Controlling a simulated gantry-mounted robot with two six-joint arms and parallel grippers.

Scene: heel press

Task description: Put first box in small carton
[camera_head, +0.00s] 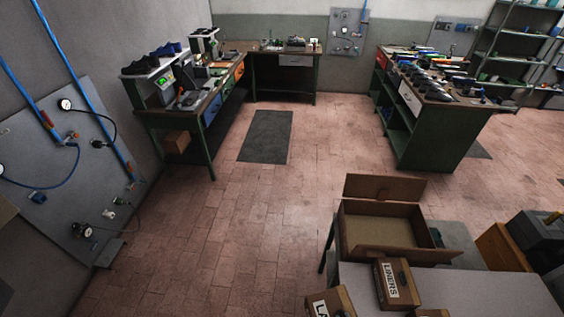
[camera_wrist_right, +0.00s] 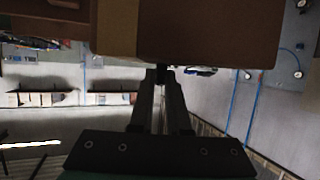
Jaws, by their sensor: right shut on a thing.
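An open brown carton (camera_head: 347,253) stands at the lower right in the head view, with its far flap (camera_head: 385,188) raised. Its visible inside looks empty. A small brown box with a white LINERS label (camera_head: 397,285) is on the pale table just in front of it. A second labelled box (camera_head: 330,303) is at the bottom edge, partly cut off. In the right wrist view my right gripper (camera_wrist_right: 162,76) is shut on a brown box (camera_wrist_right: 210,35) with a lighter strip. I cannot tell which box this is in the head view. My left gripper is not in view.
The pale table (camera_head: 480,290) has bare room right of the boxes. A sliver of another box (camera_head: 430,313) shows at the bottom edge. A dark case (camera_head: 540,240) and a brown box (camera_head: 502,250) stand at the right. Workbenches are far back across open floor.

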